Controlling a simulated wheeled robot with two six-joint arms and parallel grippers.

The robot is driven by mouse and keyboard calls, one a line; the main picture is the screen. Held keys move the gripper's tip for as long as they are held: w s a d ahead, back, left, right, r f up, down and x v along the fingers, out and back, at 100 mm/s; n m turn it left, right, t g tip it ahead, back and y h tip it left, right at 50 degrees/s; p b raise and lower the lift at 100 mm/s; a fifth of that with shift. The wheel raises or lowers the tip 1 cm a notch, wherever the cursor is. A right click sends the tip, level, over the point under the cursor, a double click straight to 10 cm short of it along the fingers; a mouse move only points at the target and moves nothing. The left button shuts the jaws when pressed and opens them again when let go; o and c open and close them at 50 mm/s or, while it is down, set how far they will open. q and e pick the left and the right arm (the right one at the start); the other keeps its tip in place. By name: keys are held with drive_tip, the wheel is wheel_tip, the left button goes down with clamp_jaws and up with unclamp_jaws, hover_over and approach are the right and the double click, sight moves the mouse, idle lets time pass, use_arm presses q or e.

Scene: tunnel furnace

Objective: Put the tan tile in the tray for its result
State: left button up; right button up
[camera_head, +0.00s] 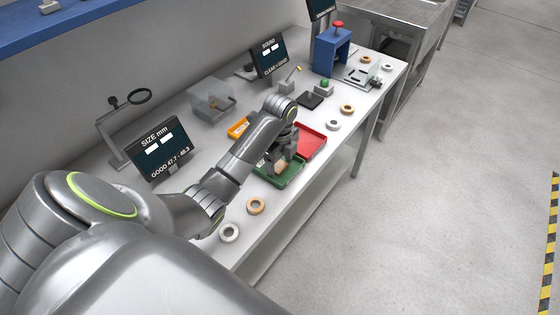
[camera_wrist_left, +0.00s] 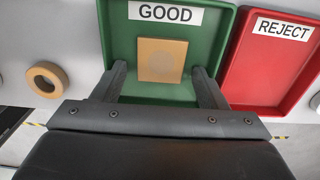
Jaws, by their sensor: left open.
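The tan tile (camera_wrist_left: 162,60) lies in the green tray marked GOOD (camera_wrist_left: 120,45), seen in the left wrist view. It is square with a round mark on its face. My left gripper (camera_wrist_left: 160,75) is open, with one finger on either side of the tile and a gap to each. In the head view the left gripper (camera_head: 280,164) is over the green tray (camera_head: 293,178), and the tile shows only in part beneath it. The red tray marked REJECT (camera_wrist_left: 275,65) is beside the green one; it also shows in the head view (camera_head: 311,139). My right gripper is not in view.
A black screen (camera_head: 160,150) reads SIZE mm and GOOD 47.7 - 48.3. A tan ring (camera_head: 256,206) and a white ring (camera_head: 230,233) lie near the table's front edge.

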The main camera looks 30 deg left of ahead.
sight(280, 166)
use_arm(q)
drive_tip(key=shift+r, duration=0.6)
wheel_tip(280, 166, up, 3)
drive_tip(key=shift+f+p, duration=0.1)
drive_tip(key=shift+p, duration=0.2)
wheel_tip(280, 166, up, 8)
drive_tip(key=p, duration=0.8)
